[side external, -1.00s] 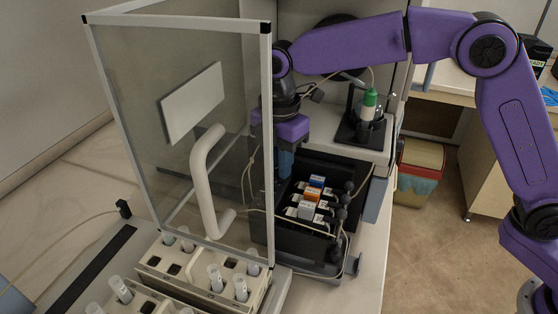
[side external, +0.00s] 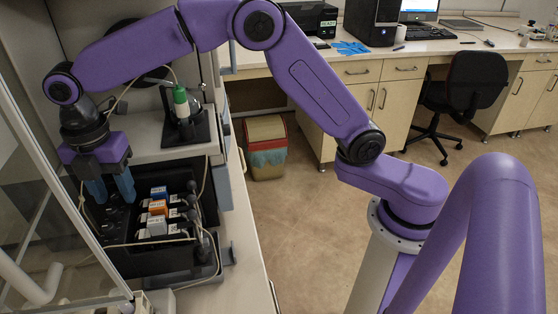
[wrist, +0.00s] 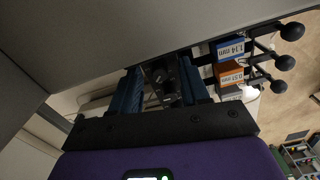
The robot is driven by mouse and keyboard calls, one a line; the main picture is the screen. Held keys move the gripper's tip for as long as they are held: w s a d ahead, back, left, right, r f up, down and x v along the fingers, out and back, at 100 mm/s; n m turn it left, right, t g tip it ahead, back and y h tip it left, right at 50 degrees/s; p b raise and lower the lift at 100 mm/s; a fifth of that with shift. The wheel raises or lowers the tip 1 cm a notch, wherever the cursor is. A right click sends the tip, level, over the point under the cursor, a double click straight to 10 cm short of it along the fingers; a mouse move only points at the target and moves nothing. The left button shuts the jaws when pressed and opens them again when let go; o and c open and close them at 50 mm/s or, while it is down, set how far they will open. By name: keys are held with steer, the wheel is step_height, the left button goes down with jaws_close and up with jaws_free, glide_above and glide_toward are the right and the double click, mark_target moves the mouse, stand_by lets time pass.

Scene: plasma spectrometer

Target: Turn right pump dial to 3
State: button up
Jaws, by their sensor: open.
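My gripper (side external: 110,190) points down at the left part of the black pump unit (side external: 182,262), with its two blue fingers apart and nothing held between them. In the wrist view, small black dial-like parts (wrist: 160,76) show between the open fingers of my gripper (wrist: 160,88). I cannot tell whether either finger touches them. Which one is the right pump dial, and what number it points to, cannot be read. The fingers and the grey housing hide part of that panel.
Labelled blue, orange and white cartridges (side external: 157,207) sit right of my gripper, with black knobs (side external: 192,200) and thin tubing beside them. A green-capped bottle (side external: 181,101) stands on the shelf behind. A framed clear panel (side external: 45,190) stands close on the left.

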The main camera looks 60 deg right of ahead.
steer(key=shift+n, duration=0.5)
steer(key=shift+r, duration=0.4)
step_height(320, 180, up, 17)
steer(key=s+d+f+m, duration=0.6)
steer(key=s+d+f, duration=0.2)
steer(key=s+d, duration=0.3)
steer(key=s+d+f+m, duration=0.6)
steer(key=s+d+f, duration=0.2)
steer(key=s, duration=0.6)
steer(key=d, duration=0.2)
steer(key=shift+s+d+f, duration=0.2)
steer(key=shift+d, duration=0.2)
step_height(320, 180, up, 16)
steer(key=n, duration=1.3)
glide_above(114, 195)
step_height(114, 195, down, 18)
steer(key=shift+d+r, duration=0.1)
steer(key=shift+r, duration=0.15)
